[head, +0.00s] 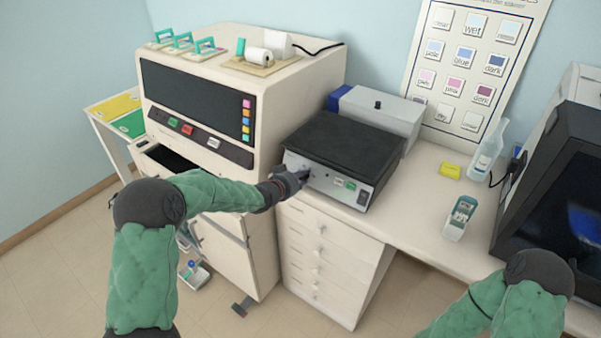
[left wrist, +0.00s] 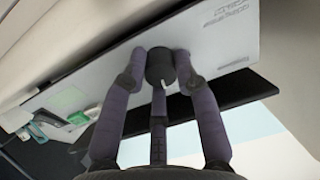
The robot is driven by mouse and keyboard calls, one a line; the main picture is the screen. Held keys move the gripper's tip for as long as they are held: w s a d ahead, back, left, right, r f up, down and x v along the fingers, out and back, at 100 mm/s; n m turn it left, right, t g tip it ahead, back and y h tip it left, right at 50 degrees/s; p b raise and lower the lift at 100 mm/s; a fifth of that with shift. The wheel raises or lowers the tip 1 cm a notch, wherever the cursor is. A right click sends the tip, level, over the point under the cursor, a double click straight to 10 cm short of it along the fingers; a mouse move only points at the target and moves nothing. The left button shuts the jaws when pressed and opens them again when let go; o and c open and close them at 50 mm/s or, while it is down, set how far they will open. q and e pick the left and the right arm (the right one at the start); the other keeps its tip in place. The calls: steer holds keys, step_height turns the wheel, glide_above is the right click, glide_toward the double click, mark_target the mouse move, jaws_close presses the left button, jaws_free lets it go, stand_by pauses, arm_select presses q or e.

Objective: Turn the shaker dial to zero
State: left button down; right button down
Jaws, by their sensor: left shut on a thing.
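The shaker (head: 345,150) has a black top plate and a pale front panel, and stands on the counter beside the large cream machine. In the left wrist view its front panel (left wrist: 225,45) runs across the top. The dark round dial (left wrist: 160,66) with a white mark sits between the fingers of my left gripper (left wrist: 161,60), which is shut on it. In the head view my left gripper (head: 303,174) is at the left of the front panel and hides the dial. My right arm shows at the lower right; its gripper is out of frame.

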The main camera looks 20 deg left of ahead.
arm_select(q)
steer(key=n+p, duration=0.5)
steer(key=shift+s+n, duration=0.1)
steer(key=shift+n, duration=0.2)
steer(key=n+p, duration=0.2)
steer(key=shift+f+n+g+p, duration=0.1)
steer(key=shift+n+g+p, duration=0.2)
steer(key=shift+g+p, duration=0.1)
steer(key=n+p, duration=0.3)
steer(key=n, duration=0.2)
steer(key=shift+d+p, duration=0.1)
steer(key=shift+p, duration=0.3)
steer(key=shift+f+n+h+p, duration=0.15)
steer(key=shift+n+h+p, duration=0.15)
steer(key=shift+n+p, duration=1)
steer(key=shift+n+b, duration=0.3)
steer(key=shift+n, duration=0.3)
steer(key=c, duration=0.9)
jaws_free()
steer(key=shift+d, duration=0.1)
steer(key=shift+c, duration=0.2)
steer(key=shift+r, duration=0.2)
